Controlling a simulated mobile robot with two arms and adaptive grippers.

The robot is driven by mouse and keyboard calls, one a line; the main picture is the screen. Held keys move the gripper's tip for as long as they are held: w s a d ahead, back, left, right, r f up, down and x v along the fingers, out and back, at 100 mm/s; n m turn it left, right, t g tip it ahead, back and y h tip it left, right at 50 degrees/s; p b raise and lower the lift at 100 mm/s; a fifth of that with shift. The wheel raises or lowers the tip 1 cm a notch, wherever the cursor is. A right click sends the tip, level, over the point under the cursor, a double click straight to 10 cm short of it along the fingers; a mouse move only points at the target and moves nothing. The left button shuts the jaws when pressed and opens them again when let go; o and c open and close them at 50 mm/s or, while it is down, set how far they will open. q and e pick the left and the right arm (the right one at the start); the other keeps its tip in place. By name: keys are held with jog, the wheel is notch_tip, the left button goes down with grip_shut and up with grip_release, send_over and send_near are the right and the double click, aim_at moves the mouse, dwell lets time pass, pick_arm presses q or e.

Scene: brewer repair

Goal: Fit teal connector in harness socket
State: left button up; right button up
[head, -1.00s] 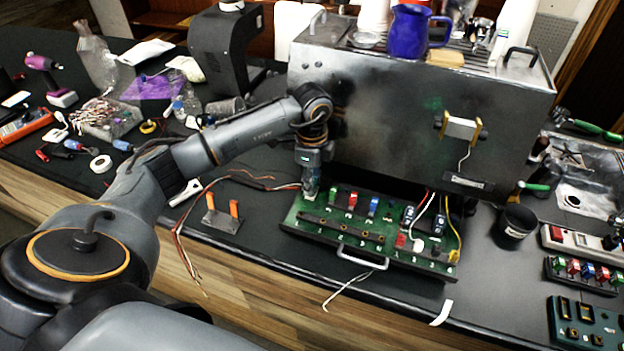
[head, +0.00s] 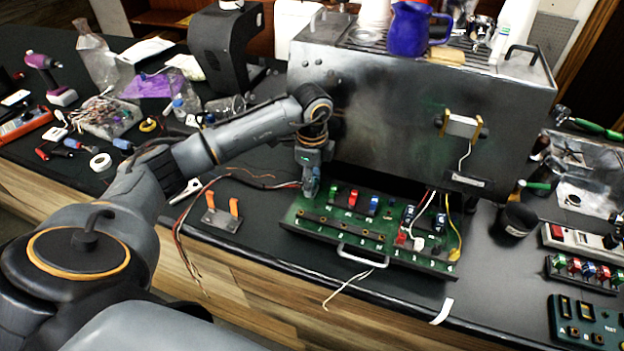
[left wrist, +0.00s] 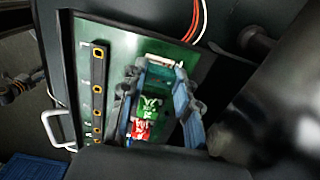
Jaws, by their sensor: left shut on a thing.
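My left gripper (head: 311,187) reaches down to the left end of the green harness board (head: 318,237). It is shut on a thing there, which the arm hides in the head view. In the left wrist view, the fingers (left wrist: 160,78) stand either side of a dull teal block with a pale rim (left wrist: 161,66), likely the teal connector. I cannot tell whether it is seated in a socket. Green (left wrist: 150,106) and red (left wrist: 140,129) connectors show nearer the palm; they also sit on the board in the head view. My right gripper is not in view.
A metal brewer box (head: 400,110) stands right behind the board. Red and white wires (head: 185,215) run from the gripper's left over the counter edge. An orange-pronged stand (head: 222,217) is left of the board. A dark cup (head: 517,219) stands to the right.

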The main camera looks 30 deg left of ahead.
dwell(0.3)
pick_arm(q)
jog(key=o, duration=1)
jog(key=shift+r, duration=0.1)
notch_tip(320, 180, up, 12)
jog(key=shift+f, duration=0.1)
